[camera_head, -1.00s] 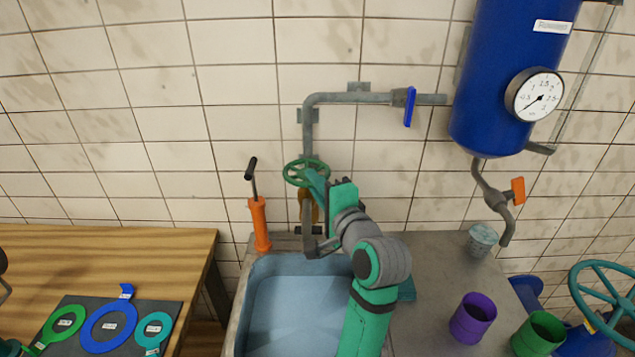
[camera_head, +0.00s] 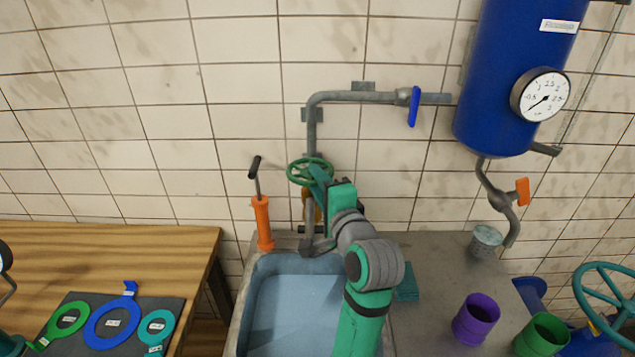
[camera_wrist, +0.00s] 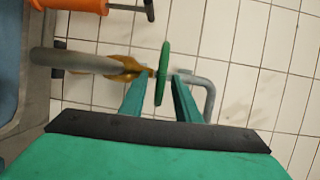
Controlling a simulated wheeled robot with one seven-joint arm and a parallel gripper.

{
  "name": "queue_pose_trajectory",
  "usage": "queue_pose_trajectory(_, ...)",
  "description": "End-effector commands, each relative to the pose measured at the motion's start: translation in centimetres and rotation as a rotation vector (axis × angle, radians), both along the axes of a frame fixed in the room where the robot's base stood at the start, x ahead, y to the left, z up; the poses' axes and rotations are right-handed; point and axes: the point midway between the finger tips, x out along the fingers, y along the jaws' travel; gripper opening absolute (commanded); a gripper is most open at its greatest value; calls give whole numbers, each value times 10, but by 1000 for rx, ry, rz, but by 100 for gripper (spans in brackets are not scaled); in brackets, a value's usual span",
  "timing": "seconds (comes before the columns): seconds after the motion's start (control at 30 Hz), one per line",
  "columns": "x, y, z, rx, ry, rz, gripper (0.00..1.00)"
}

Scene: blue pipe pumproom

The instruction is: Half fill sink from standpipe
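The standpipe (camera_head: 311,135) rises against the tiled wall behind the sink. A green handwheel (camera_head: 306,163) sits on it above an orange-brown valve body. The wheel shows edge-on in the wrist view (camera_wrist: 163,72). My gripper (camera_head: 318,180) is at the wheel's right side; in the wrist view my gripper (camera_wrist: 160,78) has its teal fingers apart, one on each side of the rim, with visible gaps. The spout (camera_head: 313,246) points over the back of the sink (camera_head: 243,300). The basin looks pale blue inside; my arm covers its right part. I cannot tell the water level.
An orange hand pump (camera_head: 263,222) stands left of the standpipe. A blue lever (camera_head: 414,106) is on the upper pipe. A blue tank (camera_head: 515,90) with a gauge (camera_head: 541,95) hangs right. Purple (camera_head: 477,319) and green (camera_head: 541,335) cups stand on the right counter.

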Motion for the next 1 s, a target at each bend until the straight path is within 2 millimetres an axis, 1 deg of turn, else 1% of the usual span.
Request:
queue_pose_trajectory(0.17,-8,-4,1,0,-1,-1,30)
queue_pose_trajectory(0.27,-21,-9,2,1,-2,-2,30)
queue_pose_trajectory(0.5,-64,-28,5,-1,-2,-7,30)
queue_pose_trajectory(0.7,-90,-36,6,1,-1,-5,30)
queue_pose_trajectory(0.83,-98,-37,6,1,0,0,30)
queue_pose_trajectory(1.0,-101,-37,7,0,0,2,30)
